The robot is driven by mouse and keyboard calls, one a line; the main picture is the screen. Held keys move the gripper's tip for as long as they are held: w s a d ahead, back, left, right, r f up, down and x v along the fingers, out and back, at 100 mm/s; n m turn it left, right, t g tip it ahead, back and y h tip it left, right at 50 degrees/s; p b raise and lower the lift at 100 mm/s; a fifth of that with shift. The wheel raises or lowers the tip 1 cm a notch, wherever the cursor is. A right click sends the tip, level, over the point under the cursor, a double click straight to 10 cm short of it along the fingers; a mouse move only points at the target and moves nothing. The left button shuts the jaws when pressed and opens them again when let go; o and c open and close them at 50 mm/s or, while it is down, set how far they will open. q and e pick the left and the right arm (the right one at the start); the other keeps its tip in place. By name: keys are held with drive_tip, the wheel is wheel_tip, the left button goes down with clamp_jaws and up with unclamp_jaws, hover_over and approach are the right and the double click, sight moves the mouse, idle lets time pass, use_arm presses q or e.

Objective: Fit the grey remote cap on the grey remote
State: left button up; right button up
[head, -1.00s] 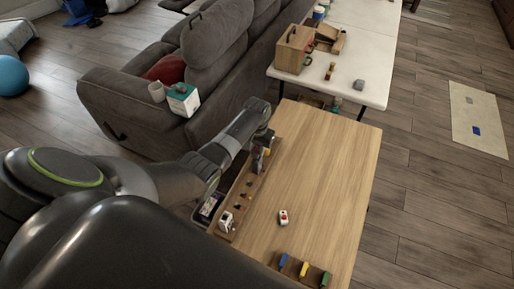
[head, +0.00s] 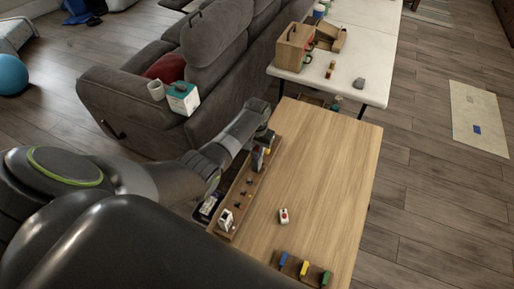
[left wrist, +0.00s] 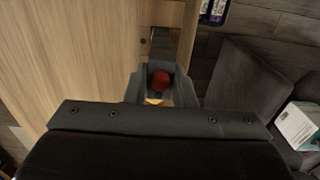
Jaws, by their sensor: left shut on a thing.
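My left gripper (head: 263,146) is over the far end of a long wooden tray on the left side of the table. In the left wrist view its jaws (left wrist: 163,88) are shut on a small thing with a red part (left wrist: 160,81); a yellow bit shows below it. A small upright grey piece (head: 257,161) shows just below the gripper in the head view; I cannot tell whether it is held or stands in the tray. I cannot tell the grey remote and its cap apart for sure. My right gripper is not in view.
The tray (head: 237,189) holds small dark pieces and a white piece (head: 226,219). A white piece with a red spot (head: 284,215) lies on the wooden table (head: 325,165). Blue, yellow and green pieces stand at the near edge. A grey sofa (head: 150,95) is left; the table's right side is clear.

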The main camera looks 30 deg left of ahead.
use_arm(q)
drive_tip(key=shift+f+b, duration=0.45)
drive_tip(key=shift+f, duration=0.25)
drive_tip(key=o, duration=0.9)
drive_tip(key=shift+o, duration=0.2)
drive_tip(key=shift+r, duration=0.65)
wheel_tip(320, 180, up, 16)
drive_tip(key=b, duration=0.1)
